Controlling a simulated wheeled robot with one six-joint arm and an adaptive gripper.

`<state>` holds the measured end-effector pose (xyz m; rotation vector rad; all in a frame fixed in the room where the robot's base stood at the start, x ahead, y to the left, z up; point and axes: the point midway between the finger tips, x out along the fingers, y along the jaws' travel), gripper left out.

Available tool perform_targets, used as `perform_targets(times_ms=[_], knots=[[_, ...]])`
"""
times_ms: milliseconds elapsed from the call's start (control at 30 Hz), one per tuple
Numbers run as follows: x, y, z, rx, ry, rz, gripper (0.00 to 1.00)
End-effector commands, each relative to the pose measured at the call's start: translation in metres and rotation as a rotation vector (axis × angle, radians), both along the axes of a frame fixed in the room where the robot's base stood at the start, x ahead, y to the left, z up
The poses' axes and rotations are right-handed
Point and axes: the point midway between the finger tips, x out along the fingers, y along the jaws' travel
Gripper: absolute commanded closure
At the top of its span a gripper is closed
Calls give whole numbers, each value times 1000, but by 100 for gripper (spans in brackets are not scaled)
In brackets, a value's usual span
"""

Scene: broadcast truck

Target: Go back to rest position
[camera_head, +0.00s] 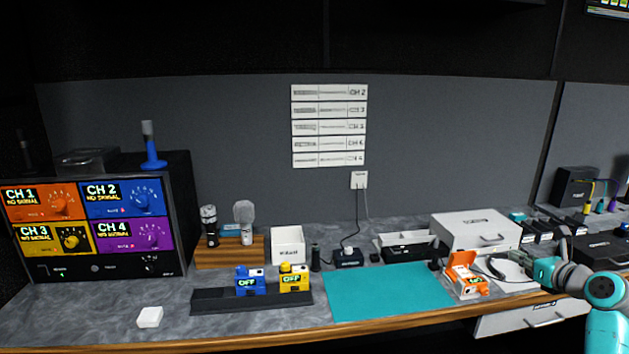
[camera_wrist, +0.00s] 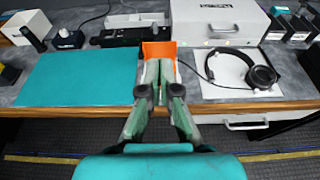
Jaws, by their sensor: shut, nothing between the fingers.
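My gripper (camera_wrist: 157,88) is shut with nothing between its fingers. In the wrist view it points toward the counter edge and covers part of an orange device (camera_wrist: 158,50). In the head view my gripper (camera_head: 545,270) is at the right, over the counter's front part. The orange device (camera_head: 465,275) stands left of it, at the right edge of the teal mat (camera_head: 385,292), with its lid raised. From these views I cannot tell whether the fingers touch the device.
Headphones (camera_wrist: 245,72) lie on a white sheet right of the device. A white case (camera_head: 478,230) stands behind. A drawer (camera_head: 530,315) hangs under the counter. Blue (camera_head: 250,282) and yellow (camera_head: 294,279) devices sit on a black rail. The teal mat is bare.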

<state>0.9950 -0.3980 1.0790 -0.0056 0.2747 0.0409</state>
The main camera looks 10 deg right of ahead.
Motion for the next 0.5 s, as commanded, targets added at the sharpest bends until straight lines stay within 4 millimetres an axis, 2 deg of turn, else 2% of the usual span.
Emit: perform_targets(times_ms=[67,267,500], knots=[[0,1,-2,-2,1,1,100],[-2,13,-23,-48,2,5,100],[-7,32,-56,-130,7,13,100]])
